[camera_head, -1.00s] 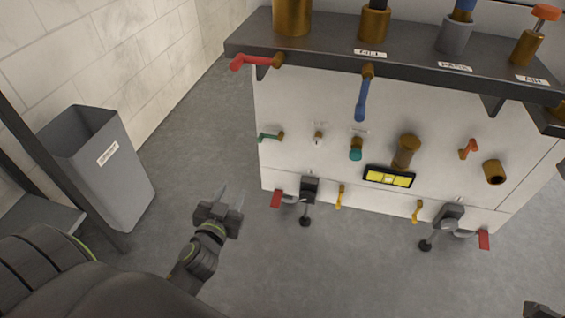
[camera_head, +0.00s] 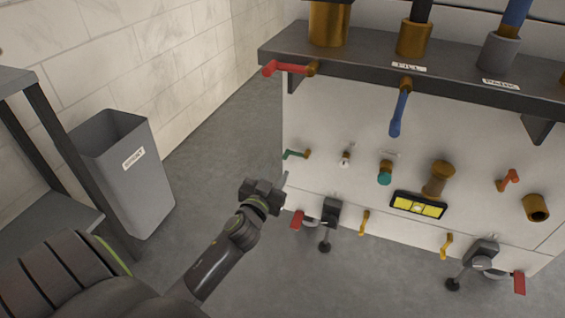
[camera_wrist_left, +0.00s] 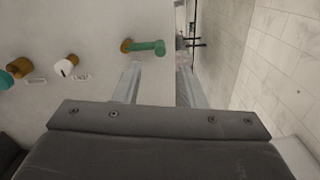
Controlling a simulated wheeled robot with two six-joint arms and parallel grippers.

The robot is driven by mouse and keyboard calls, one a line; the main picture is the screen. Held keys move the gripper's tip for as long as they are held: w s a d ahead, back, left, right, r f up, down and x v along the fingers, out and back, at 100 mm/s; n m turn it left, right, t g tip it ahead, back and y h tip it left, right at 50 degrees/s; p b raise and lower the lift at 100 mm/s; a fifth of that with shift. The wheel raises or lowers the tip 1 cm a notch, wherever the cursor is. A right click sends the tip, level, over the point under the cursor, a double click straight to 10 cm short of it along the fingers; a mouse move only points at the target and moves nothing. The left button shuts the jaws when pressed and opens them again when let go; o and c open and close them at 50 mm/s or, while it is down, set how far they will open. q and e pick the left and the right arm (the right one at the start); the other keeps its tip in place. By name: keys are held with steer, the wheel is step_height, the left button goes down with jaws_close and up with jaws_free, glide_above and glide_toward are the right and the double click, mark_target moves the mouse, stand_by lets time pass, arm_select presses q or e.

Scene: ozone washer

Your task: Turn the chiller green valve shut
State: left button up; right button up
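The green lever valve (camera_head: 293,154) sticks out to the left from its brass stem on the left part of the white machine panel. My left gripper (camera_head: 284,184) is just below it in the head view, with its fingers pointing up towards the panel. In the left wrist view the green handle (camera_wrist_left: 148,47) lies ahead of the fingertips, roughly between them. The left gripper (camera_wrist_left: 160,82) is open there, with nothing between its fingers, and looks apart from the handle. My right gripper is not in view.
A green knob (camera_head: 385,174), a blue lever (camera_head: 398,113) and a red lever (camera_head: 283,69) sit on the machine nearby. The dark shelf (camera_head: 360,70) overhangs the panel. A grey bin (camera_head: 137,185) stands at the left. The floor between is clear.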

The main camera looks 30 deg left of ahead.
mark_target(284, 158)
arm_select(q)
steer(key=b+x, duration=0.1)
steer(key=x, duration=0.5)
steer(key=shift+w, duration=0.15)
jaws_close()
